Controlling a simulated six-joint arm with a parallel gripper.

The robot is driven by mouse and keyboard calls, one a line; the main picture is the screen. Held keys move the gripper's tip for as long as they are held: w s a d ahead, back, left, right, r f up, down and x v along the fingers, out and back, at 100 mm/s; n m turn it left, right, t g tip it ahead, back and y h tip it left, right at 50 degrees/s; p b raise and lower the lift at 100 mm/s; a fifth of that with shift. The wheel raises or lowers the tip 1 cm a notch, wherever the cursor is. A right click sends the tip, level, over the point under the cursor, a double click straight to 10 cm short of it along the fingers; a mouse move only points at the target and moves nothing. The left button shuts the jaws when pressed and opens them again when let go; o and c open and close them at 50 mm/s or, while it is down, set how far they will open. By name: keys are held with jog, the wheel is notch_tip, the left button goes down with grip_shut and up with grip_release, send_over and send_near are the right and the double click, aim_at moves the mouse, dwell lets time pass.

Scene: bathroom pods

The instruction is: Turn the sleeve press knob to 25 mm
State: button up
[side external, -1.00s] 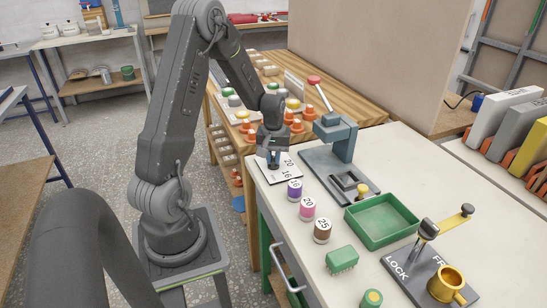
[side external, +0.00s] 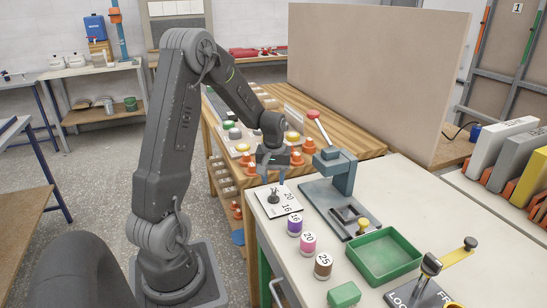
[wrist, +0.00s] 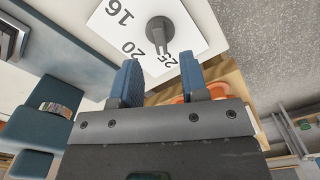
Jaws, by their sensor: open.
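The sleeve press knob (wrist: 159,29) is a dark grey round knob with a pointer bar, on a white dial plate (wrist: 195,28) marked 16, 20 and 25. In the wrist view its pointer is directed at the 25 mark. The knob (side external: 273,195) and plate (side external: 291,208) also show in the side view, at the bench's left corner. My gripper (side external: 273,181) is open and empty just above the knob, apart from it. In the wrist view the two blue fingers of my gripper (wrist: 159,62) are spread, with the knob beyond their tips.
The blue-grey press (side external: 340,175) with a red-tipped lever stands right of the dial. Spools marked 16 (side external: 294,225), 20 (side external: 308,244) and 25 (side external: 323,265) line the bench front. A green tray (side external: 384,257) lies to the right. Orange cones (side external: 297,158) stand behind on the wooden table.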

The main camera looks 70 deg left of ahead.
aim_at(274, 193)
notch_tip(274, 193, up, 9)
dwell(0.3)
jog(key=s+d+r+m+t+y, duration=0.1)
jog(key=d+r+m, duration=0.25)
jog(key=d, duration=0.45)
jog(key=s+d+r+m+t, duration=0.1)
jog(key=d+r+m+t, duration=0.2)
jog(key=d, duration=0.5)
jog(key=s+d+r+m+t+h, duration=0.1)
jog(key=s+d+r+m, duration=0.1)
jog(key=s+d+m, duration=0.3)
jog(key=s+d, duration=0.4)
jog(key=d, duration=0.2)
jog(key=shift+m+t, duration=0.3)
jog(key=shift+m, duration=0.05)
jog(key=shift+s, duration=0.1)
